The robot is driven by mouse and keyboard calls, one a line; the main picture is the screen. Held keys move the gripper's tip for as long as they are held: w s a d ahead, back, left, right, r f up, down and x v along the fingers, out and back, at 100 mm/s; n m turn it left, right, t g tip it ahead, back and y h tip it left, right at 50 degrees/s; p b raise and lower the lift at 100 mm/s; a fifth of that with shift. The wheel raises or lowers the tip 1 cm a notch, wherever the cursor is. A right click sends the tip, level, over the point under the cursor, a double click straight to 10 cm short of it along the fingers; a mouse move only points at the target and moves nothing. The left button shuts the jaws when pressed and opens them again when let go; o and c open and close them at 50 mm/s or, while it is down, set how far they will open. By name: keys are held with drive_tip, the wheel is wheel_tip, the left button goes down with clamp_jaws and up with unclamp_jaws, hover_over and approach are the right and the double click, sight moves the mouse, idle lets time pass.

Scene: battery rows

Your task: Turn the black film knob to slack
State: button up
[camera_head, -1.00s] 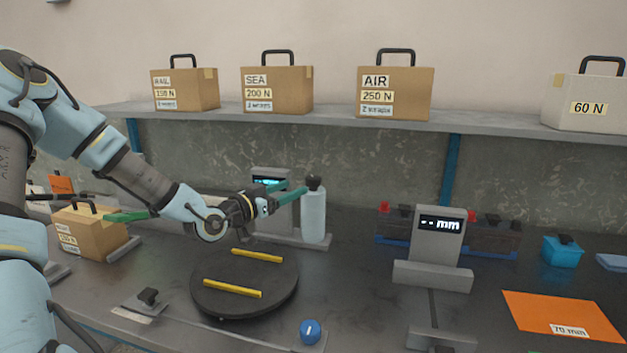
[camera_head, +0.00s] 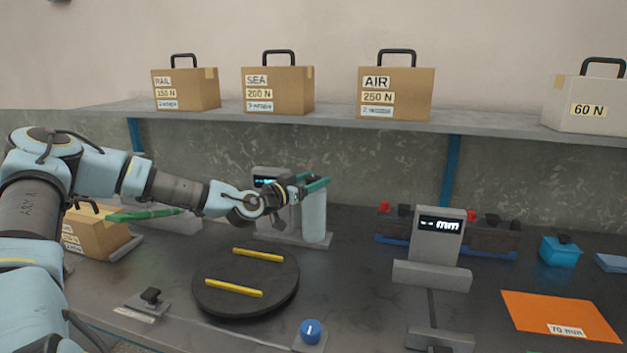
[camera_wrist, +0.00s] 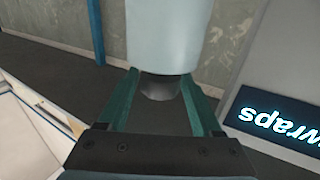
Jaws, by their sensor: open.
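The pale film roll (camera_head: 314,217) stands upright on a grey base at the back of the bench. It also shows at the top of the wrist view (camera_wrist: 168,35), where the picture is upside down. The black film knob (camera_wrist: 159,88) is at the roll's upper end, between the green fingers of my gripper (camera_wrist: 160,92). The fingers are open, one on each side of the knob; whether either touches it I cannot tell. In the head view my gripper (camera_head: 318,185) is at the top of the roll and largely hides the knob.
A display (camera_head: 271,174) reading "wraps" stands beside the roll. A black turntable (camera_head: 213,307) with two yellow strips, a blue button (camera_head: 311,331) and another black knob (camera_head: 150,295) lie in front. A "mm" gauge (camera_head: 437,241) stands right. Labelled boxes line the shelf (camera_head: 330,122).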

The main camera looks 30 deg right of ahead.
drive_tip(key=shift+c, duration=0.4)
clamp_jaws()
drive_tip(key=shift+s+n+t, duration=0.1)
drive_tip(key=shift+n+t, duration=0.2)
drive_tip(key=shift+t, duration=0.2)
